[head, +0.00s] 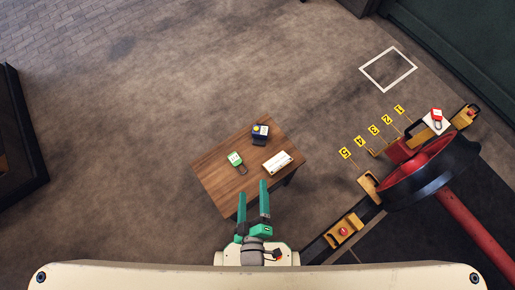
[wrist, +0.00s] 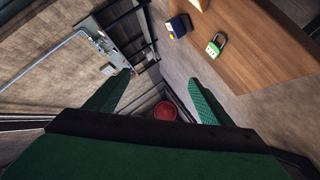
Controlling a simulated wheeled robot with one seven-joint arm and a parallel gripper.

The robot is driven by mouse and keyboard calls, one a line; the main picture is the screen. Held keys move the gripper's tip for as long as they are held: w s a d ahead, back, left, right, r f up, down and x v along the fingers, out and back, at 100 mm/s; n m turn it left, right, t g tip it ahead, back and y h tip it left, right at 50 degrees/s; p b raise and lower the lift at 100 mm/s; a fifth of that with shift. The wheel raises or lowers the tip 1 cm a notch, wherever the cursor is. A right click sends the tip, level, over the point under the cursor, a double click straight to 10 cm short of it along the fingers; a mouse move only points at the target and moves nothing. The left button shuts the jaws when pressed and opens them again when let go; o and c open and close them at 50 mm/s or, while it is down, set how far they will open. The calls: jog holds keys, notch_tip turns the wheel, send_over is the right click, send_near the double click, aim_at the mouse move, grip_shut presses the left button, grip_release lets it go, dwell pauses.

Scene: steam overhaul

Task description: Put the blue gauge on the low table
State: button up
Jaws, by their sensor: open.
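A small wooden table (head: 215,178) stands at the middle of the head view. A dark blue block with a yellow round spot (head: 261,132), the only blue thing I can pick out there, sits at the table's far corner; I cannot tell for sure that it is the gauge. The blue block also shows near the table edge in the wrist view (wrist: 179,26). My gripper (head: 253,198) is open and empty, with its green fingers over the near edge of the table, apart from the block. The fingers also show in the wrist view (wrist: 155,100).
A green padlock (head: 235,159) and a white labelled plate (head: 277,161) lie on the table. To the right are a large black-and-red wheel (head: 425,170), yellow brackets and numbered tags (head: 373,129). A white square outline (head: 388,69) marks the floor. Open floor lies left.

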jog(key=s+d+r+m+t, duration=0.1)
jog(key=s+r+m, duration=0.4)
jog(key=r+m, duration=0.5)
jog(key=shift+s+d+r, duration=0.2)
jog(key=shift+d+r, duration=0.15)
jog(key=shift+r, duration=0.3)
